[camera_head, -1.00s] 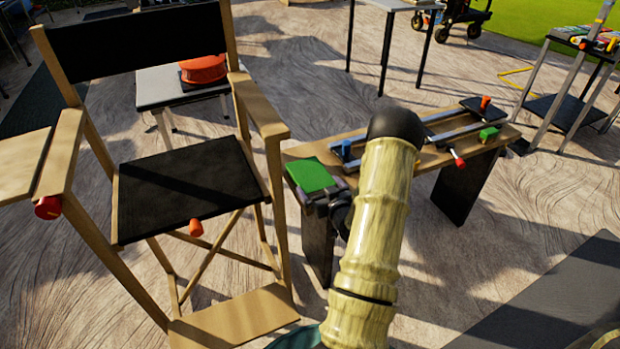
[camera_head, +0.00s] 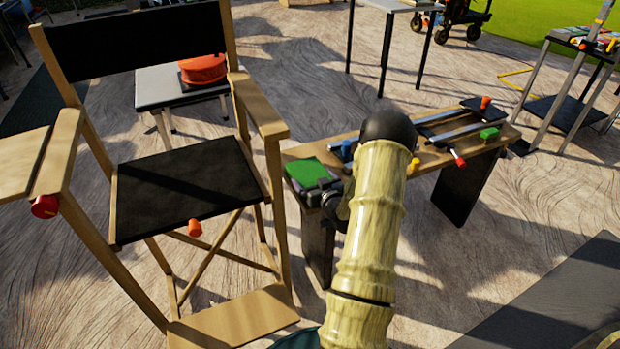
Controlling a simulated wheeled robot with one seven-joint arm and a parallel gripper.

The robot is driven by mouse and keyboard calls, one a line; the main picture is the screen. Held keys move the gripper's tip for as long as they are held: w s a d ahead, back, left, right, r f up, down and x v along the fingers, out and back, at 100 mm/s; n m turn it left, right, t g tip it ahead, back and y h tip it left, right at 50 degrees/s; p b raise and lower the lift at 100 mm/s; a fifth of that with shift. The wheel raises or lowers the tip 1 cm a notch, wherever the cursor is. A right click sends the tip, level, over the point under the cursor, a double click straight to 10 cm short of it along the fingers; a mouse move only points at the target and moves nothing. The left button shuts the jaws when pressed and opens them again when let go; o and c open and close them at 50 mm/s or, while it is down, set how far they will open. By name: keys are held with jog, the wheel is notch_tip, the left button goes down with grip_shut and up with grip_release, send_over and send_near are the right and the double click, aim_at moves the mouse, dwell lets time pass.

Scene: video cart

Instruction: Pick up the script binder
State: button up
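A flat green object (camera_head: 303,170), which may be the script binder, lies on the left end of a low wooden bench (camera_head: 432,158). My gripper (camera_head: 318,192) is dark and small in the head view, at the front right edge of the green object, overlapping it in the picture. I cannot tell whether it touches it. The fingers are too small and too dark to show if they are open or shut. My arm hides the middle of the bench.
A black-seated director's chair (camera_head: 180,190) stands close on the left. The bench also holds a blue piece (camera_head: 346,150), a yellow piece (camera_head: 413,165), a green block (camera_head: 489,133) and metal rails. A grey table with a red round case (camera_head: 203,69) stands behind.

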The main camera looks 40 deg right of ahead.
aim_at(313, 179)
jog(key=c, duration=0.4)
jog(key=shift+r, duration=0.1)
notch_tip(313, 179, up, 10)
jog(key=shift+f+p, duration=0.1)
jog(key=shift+p, duration=1.1)
